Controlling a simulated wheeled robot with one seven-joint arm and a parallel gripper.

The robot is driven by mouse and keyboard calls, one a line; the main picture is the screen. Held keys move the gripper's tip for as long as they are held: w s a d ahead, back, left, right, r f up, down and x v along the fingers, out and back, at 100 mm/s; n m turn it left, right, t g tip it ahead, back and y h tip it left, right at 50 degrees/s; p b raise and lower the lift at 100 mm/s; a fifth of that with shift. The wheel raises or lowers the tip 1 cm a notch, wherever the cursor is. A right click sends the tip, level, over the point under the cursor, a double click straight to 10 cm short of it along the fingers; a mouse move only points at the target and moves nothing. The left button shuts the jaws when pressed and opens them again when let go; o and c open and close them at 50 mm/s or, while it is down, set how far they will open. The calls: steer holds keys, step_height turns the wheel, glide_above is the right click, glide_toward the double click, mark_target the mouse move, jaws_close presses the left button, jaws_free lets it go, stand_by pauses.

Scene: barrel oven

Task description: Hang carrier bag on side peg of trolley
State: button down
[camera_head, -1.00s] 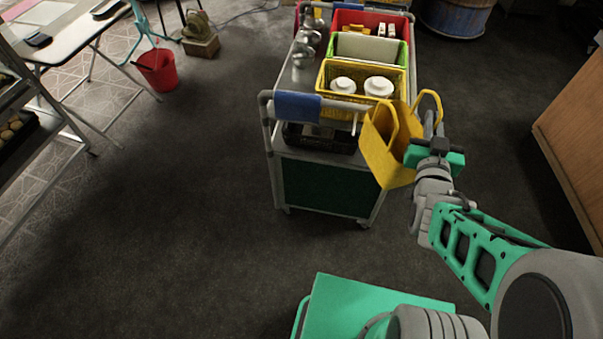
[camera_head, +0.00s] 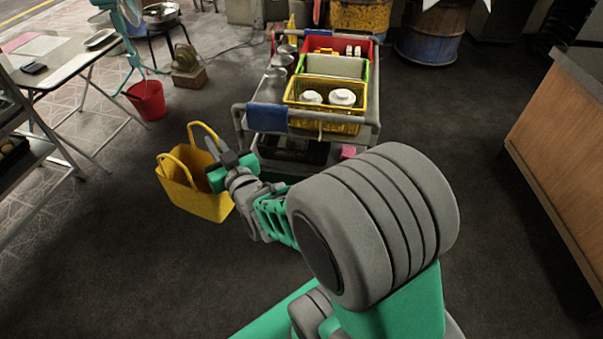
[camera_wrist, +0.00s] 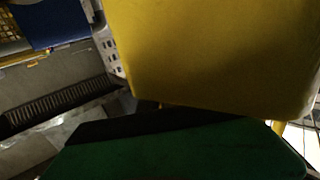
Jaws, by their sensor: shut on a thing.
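The yellow carrier bag (camera_head: 187,192) hangs from my gripper (camera_head: 226,162), left of the trolley in the head view. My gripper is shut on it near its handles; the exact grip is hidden. The bag is slightly tilted, its two handle loops stand up, and it is clear of the trolley. The bag (camera_wrist: 215,50) fills much of the wrist view. The trolley (camera_head: 375,125) stands ahead with a blue cloth (camera_head: 267,117) on its near rail. I cannot make out the side peg for certain.
A yellow basket (camera_head: 327,112) with white jars and a red bin (camera_head: 320,43) sit on the trolley. A red bucket (camera_head: 147,99) and a folding table (camera_head: 60,55) stand at the left. A wooden counter (camera_head: 560,150) is at the right.

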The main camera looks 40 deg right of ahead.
steer(key=w+d+f+m+h+b, duration=0.1)
steer(key=w+d+f+h+b, duration=0.1)
steer(key=d+f+b, duration=1.35)
steer(key=s+d+f+y+b, duration=0.1)
steer(key=s+d+f+b, duration=0.25)
steer(key=d+b, duration=0.3)
steer(key=s+d+f+b, duration=0.3)
steer(key=s+d+b, duration=0.2)
steer(key=d+b, duration=0.15)
steer(key=w+d+f, duration=0.1)
steer(key=w+d, duration=0.5)
steer(key=d, duration=0.1)
steer(key=shift+w+f+n+g+y, duration=0.2)
steer(key=shift+w+n+g+y, duration=0.1)
steer(key=shift+n+g, duration=0.1)
